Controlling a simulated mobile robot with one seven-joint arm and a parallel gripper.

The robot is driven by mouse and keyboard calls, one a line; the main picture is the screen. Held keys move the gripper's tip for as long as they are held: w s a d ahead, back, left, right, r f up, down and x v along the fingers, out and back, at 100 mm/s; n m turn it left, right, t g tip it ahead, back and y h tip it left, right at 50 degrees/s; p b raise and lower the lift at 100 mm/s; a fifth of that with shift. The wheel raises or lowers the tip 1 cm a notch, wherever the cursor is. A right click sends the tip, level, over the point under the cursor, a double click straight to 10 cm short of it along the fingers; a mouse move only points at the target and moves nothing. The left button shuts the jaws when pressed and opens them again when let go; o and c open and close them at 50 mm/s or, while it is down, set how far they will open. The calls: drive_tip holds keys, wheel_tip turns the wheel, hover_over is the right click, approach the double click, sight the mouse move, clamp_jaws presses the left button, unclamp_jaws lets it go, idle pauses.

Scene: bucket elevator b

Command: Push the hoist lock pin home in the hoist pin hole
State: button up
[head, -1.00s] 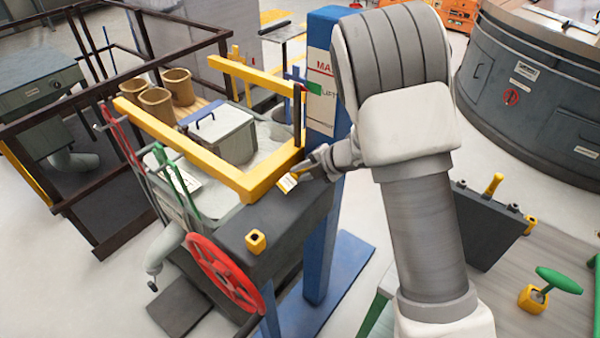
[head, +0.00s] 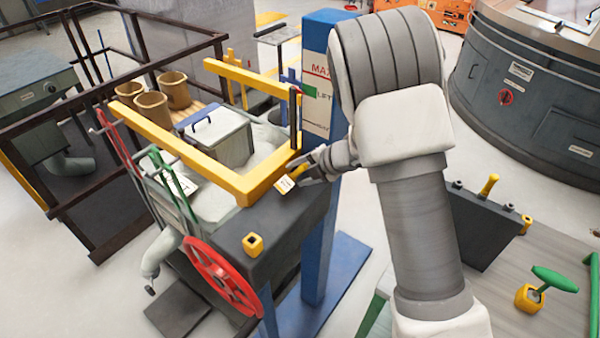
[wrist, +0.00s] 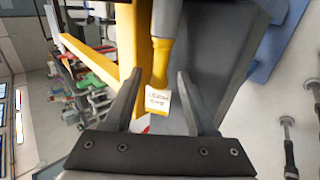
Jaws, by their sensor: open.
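A yellow pin (wrist: 161,62) with a white tag (wrist: 158,101) stands out between and beyond my finger tips in the wrist view. In the head view the tag (head: 285,185) hangs by the yellow frame's near right corner. My gripper (wrist: 160,74) is open, one finger on each side of the pin, with gaps showing. In the head view my gripper (head: 306,172) is small and partly hidden. I cannot make out the pin hole.
A yellow frame (head: 185,143) lies over the dark housing (head: 290,222). A yellow socket block (head: 253,244) and a red handwheel (head: 222,277) are nearer. A blue column (head: 320,235) stands close behind my gripper. A green-handled pin (head: 556,280) sits at right.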

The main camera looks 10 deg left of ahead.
drive_tip(key=v, duration=1.7)
drive_tip(key=shift+r, duration=0.15)
drive_tip(key=shift+d, duration=0.1)
drive_tip(key=w+d+r+m+t+h+b, duration=0.2)
drive_tip(key=w+d+r+m+t+h, duration=0.15)
drive_tip(key=d+r+m+t, duration=0.4)
drive_tip(key=s+d+r+m+h+b, duration=0.1)
drive_tip(key=s+d+r+m+h, duration=0.5)
drive_tip(key=m, duration=0.5)
drive_tip(key=s+a+f+m+g, duration=0.1)
drive_tip(key=s+f+m+g, duration=0.1)
drive_tip(key=s, duration=0.5)
drive_tip(key=s+a+f+m+g+y+b, duration=0.1)
drive_tip(key=s+f+m+g, duration=0.1)
drive_tip(key=s+m, duration=0.3)
drive_tip(key=s+a+f+m+g+b, duration=0.1)
drive_tip(key=s+f+m, duration=0.3)
drive_tip(key=s, duration=0.5)
drive_tip(key=shift+a+g+y, duration=0.15)
drive_tip(key=shift+g+y, duration=0.2)
drive_tip(key=shift+g, duration=0.4)
